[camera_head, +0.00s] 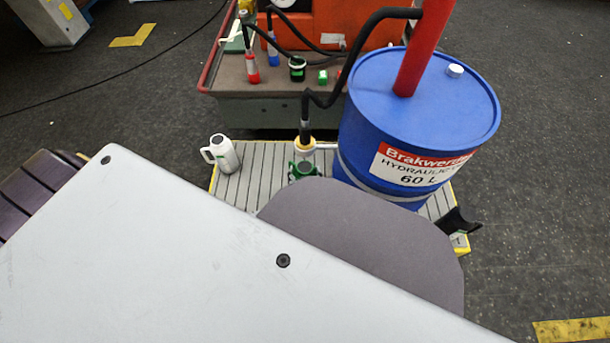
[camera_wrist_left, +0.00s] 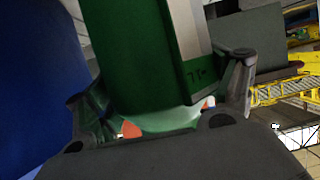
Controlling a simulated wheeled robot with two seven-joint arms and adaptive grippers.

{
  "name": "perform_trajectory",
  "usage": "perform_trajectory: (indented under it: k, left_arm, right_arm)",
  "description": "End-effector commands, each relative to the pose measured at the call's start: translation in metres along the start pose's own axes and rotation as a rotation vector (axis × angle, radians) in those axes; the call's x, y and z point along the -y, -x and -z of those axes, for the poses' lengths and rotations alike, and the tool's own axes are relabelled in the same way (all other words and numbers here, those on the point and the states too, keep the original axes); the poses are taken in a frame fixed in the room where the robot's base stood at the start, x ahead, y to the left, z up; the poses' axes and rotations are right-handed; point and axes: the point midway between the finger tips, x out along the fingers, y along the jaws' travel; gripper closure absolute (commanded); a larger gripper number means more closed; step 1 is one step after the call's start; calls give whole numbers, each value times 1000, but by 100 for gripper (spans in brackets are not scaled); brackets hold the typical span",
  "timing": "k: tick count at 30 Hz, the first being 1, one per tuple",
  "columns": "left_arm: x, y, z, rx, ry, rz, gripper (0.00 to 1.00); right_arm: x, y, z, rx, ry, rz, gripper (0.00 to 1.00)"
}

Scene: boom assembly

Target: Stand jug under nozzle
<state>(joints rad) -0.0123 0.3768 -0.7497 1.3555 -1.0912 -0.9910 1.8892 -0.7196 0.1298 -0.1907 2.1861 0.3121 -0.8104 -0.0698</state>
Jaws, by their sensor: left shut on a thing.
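A green jug (camera_head: 296,173) shows in the head view only as its rim and upper part, with the rest hidden behind my grey arm. The nozzle (camera_head: 305,143) hangs from a black hose left of the blue drum, and the jug's rim appears just below it. In the left wrist view my left gripper (camera_wrist_left: 165,88) has its two fingers on either side of the green jug (camera_wrist_left: 140,50) and is shut on it. The jug bears a pale strip and dark marks. I cannot tell whether its base touches the slatted platform. My right gripper is not in view.
The blue drum (camera_head: 420,115) stands on the slatted platform (camera_head: 250,180). A white jug (camera_head: 222,153) stands at its left. Behind is a bench (camera_head: 250,85) with bottles and an orange machine (camera_head: 345,35). A black piece (camera_head: 455,222) is at the platform's right corner.

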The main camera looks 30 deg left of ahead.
Motion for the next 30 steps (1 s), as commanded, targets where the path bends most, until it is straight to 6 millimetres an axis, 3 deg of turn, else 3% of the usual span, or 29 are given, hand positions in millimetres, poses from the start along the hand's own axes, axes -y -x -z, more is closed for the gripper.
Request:
perform_trajectory:
  k: [17,18,22,30]
  left_arm:
    - [-1,-2,-4,-1,0,1,63]
    - [-1,-2,-5,0,0,1,16]
    - [-1,-2,-4,0,0,1,0]
    - [-1,-2,-4,0,0,1,0]
  right_arm:
    - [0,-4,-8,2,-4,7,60]
    - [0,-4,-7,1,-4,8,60]
    - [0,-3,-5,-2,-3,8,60]
    - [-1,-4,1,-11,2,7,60]
